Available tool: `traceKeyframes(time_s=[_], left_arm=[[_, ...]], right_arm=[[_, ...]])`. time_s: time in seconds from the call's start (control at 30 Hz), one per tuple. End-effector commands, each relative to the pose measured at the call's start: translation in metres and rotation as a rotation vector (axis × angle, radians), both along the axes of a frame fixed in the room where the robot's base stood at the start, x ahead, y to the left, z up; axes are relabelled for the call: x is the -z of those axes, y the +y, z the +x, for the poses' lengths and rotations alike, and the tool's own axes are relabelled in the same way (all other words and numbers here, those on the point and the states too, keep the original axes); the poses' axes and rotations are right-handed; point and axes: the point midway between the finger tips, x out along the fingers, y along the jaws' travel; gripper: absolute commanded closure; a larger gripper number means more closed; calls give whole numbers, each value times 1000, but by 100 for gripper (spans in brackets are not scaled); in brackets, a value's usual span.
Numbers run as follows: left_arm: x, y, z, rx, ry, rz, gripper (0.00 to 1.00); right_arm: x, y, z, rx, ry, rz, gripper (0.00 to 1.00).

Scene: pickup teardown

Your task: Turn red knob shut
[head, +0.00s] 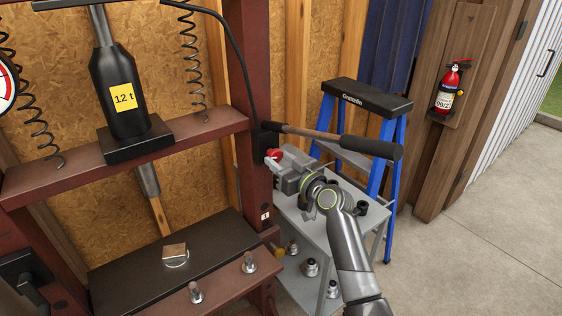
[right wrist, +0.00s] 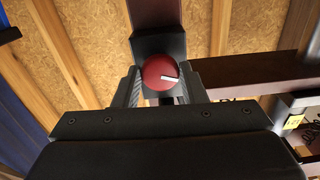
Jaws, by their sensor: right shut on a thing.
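The red knob (head: 274,155) sits on the right post of the dark red press frame, below the base of the pump lever (head: 330,139). My right gripper (head: 277,160) reaches it from the right and is shut on it. In the right wrist view the round red knob (right wrist: 161,73) is between the two finger pads, and a white mark on its face points to the right. A dark block (right wrist: 158,44) is behind the knob. My left gripper is not in view.
The lever's black grip extends just above my right arm. A blue step ladder (head: 388,130) and a grey cart (head: 318,222) stand close to the right of the press. A black bottle jack (head: 117,85) stands on the press crossbeam. The concrete floor at right is clear.

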Motion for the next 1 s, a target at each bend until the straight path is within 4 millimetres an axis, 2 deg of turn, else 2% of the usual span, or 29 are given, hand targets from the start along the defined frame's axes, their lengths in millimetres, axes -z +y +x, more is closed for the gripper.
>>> traceKeyframes(time_s=[0.47,1.0], left_arm=[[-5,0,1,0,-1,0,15],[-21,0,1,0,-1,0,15]], right_arm=[[0,1,-1,1,214,291,85],[-1,1,-1,1,511,699,85]])
